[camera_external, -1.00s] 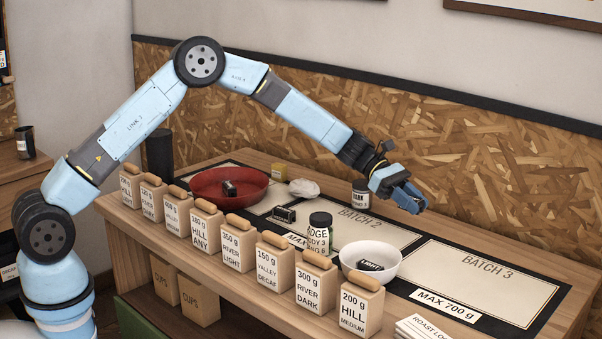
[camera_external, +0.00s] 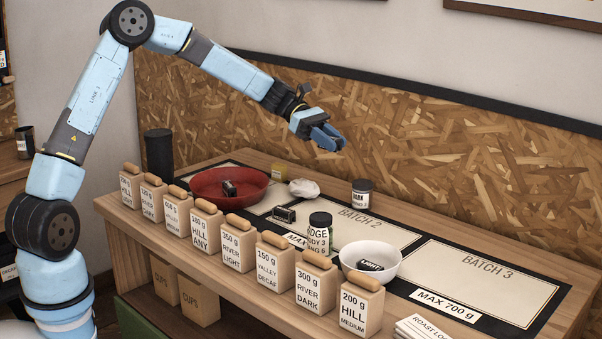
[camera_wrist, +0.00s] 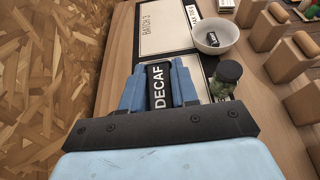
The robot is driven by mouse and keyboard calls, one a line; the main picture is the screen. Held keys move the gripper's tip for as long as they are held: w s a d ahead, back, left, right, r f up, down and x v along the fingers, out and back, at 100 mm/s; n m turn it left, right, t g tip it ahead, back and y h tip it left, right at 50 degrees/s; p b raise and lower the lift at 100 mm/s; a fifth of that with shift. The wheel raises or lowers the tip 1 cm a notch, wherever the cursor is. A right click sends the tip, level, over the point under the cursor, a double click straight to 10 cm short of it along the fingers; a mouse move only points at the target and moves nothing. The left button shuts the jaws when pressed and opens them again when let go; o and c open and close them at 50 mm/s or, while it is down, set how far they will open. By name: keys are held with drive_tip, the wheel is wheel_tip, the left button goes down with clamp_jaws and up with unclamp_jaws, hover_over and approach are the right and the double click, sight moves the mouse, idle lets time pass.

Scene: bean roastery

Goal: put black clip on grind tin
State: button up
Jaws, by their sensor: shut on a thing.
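My gripper (camera_external: 330,138) is raised above the back of the bench. In the wrist view its blue fingers (camera_wrist: 158,92) are shut on a black clip (camera_wrist: 158,88) with white letters reading DECAF. The external view does not show the clip clearly. A dark-lidded jar (camera_external: 320,232) stands at the front of the Batch 2 mat and also shows in the wrist view (camera_wrist: 226,78). I cannot tell surely which is the grind tin.
Similar black clips lie in the red pan (camera_external: 200,192), by the Batch 2 mat (camera_external: 284,214) and in the white bowl (camera_external: 348,256). Several wooden blocks (camera_external: 314,284) line the front edge. A tall black cylinder (camera_external: 158,155) stands back left. The Batch 3 mat (camera_external: 480,280) is clear.

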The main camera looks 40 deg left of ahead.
drive_tip(key=shift+s+a+r, duration=0.2)
drive_tip(key=shift+a, duration=0.35)
drive_tip(key=shift+s+a+r, duration=0.15)
drive_tip(key=shift+s+a, duration=0.05)
drive_tip(key=shift+a, duration=0.35)
drive_tip(key=w+d+f, duration=0.3)
drive_tip(key=w+f, duration=0.1)
drive_tip(key=w, duration=0.5)
hover_over(366, 183)
drive_tip(key=f, duration=0.5)
drive_tip(key=shift+s, duration=0.3)
drive_tip(key=shift+w+f, duration=0.2)
drive_tip(key=shift+f, duration=0.15)
drive_tip(key=shift+w+f, duration=0.1)
drive_tip(key=shift+f, duration=1.5)
drive_tip(key=o, duration=1)
drive_tip(key=shift+f, duration=0.1)
